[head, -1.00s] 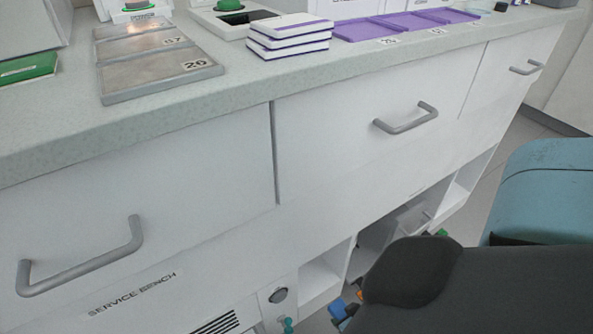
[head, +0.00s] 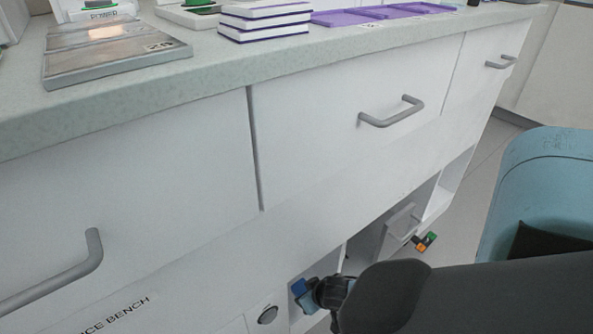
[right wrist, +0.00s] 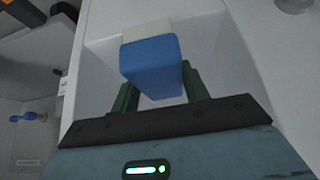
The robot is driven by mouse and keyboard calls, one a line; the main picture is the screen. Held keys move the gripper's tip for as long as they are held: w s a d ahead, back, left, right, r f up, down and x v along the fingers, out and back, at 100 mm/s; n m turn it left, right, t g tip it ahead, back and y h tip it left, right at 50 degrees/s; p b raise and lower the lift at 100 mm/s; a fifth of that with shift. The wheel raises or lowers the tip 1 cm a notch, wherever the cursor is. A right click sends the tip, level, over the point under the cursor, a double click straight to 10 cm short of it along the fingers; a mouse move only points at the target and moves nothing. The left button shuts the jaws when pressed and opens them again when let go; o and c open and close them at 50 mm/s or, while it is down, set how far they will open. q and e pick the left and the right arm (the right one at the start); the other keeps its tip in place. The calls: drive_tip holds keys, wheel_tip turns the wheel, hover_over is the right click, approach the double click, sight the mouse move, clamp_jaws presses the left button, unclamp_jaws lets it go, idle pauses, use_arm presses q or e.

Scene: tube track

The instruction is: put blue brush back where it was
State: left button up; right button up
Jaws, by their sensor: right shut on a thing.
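The blue brush (right wrist: 151,66) shows in the right wrist view as a blue block with a pale top edge. It sits between the green fingers of my right gripper (right wrist: 160,92), which is shut on it. Behind it is a pale open compartment (right wrist: 98,62); I cannot tell how far inside it the brush is. In the head view the brush (head: 300,288) is a small blue patch at the tip of my right gripper (head: 312,291), in front of an open cubby low in the white bench. My left gripper is not in view.
The bench top (head: 215,62) holds grey plates (head: 110,58), stacked white books (head: 264,22) and purple trays (head: 350,17). A drawer handle (head: 392,112) juts out above my right arm. A small green and orange object (head: 425,242) is low at the right.

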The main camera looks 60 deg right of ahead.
sight(299, 283)
drive_tip(key=shift+w+d, duration=0.15)
drive_tip(key=shift+w, duration=0.25)
drive_tip(key=w+b, duration=0.1)
drive_tip(key=w, duration=0.1)
drive_tip(key=w+d+b, duration=0.1)
drive_tip(key=shift+w+d, duration=0.1)
drive_tip(key=shift+w, duration=0.25)
drive_tip(key=shift+f+b, duration=0.3)
drive_tip(key=shift+f, duration=0.4)
drive_tip(key=shift+f, duration=0.1)
drive_tip(key=o, duration=1)
drive_tip(key=shift+c, duration=0.2)
drive_tip(key=p+v, duration=0.6)
drive_tip(key=v, duration=0.4)
drive_tip(key=shift+s+r, duration=0.15)
drive_tip(key=shift+r, duration=0.25)
drive_tip(key=shift+s+a+r+p, duration=0.2)
drive_tip(key=shift+s+r+p, duration=0.2)
drive_tip(key=shift+s+r, duration=0.15)
